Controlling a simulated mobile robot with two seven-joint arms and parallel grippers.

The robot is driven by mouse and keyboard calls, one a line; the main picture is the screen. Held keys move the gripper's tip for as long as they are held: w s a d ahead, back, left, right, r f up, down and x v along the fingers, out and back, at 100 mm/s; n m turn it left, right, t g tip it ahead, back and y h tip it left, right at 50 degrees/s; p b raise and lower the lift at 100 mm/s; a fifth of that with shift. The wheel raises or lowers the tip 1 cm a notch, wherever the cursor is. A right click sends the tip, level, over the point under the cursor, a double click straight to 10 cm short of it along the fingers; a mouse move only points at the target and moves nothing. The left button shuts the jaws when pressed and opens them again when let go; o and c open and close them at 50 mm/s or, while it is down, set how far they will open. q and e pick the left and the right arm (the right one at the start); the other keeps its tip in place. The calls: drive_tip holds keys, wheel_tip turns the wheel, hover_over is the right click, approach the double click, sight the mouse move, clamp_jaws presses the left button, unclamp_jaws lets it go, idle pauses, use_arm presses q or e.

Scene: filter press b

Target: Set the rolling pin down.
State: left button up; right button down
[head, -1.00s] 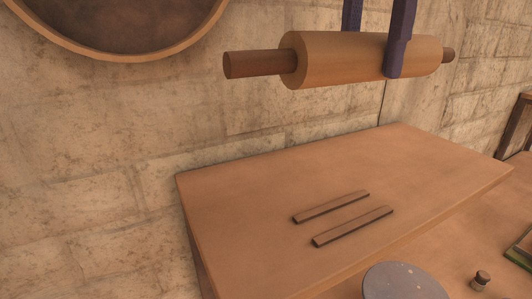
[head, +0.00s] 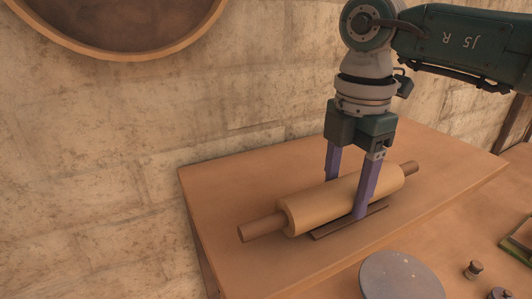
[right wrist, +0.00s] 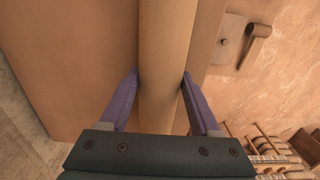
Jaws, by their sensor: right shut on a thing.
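The rolling pin (head: 315,201) has a pale wooden barrel and darker handles. In the head view it is down at the two thin dark strips on the raised wooden shelf. The front strip (head: 326,234) shows along its near side; the other strip is hidden. My right gripper (head: 347,196) is over the pin, one finger on each side of the barrel, shut on it. The right wrist view shows the barrel (right wrist: 166,70) between both purple fingers (right wrist: 160,78). Whether the pin's weight rests fully on the strips I cannot tell. My left gripper is not in view.
The raised shelf (head: 225,190) stands against a stone wall (head: 90,180). A grey round disc (head: 400,277) and a small knobbed piece (head: 474,269) are on the lower surface in front. A large round wooden-rimmed thing (head: 120,20) hangs at upper left. The shelf's left part is clear.

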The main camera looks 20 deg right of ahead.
sight(347, 179)
drive_tip(key=shift+f, duration=0.2)
drive_tip(key=shift+c, duration=0.5)
unclamp_jaws()
drive_tip(key=shift+r, duration=0.2)
drive_tip(key=shift+w+r, duration=0.1)
drive_tip(key=shift+r, duration=0.15)
wheel_tip(347, 179, up, 10)
drive_tip(key=b, duration=0.4)
drive_tip(key=shift+r, duration=0.75)
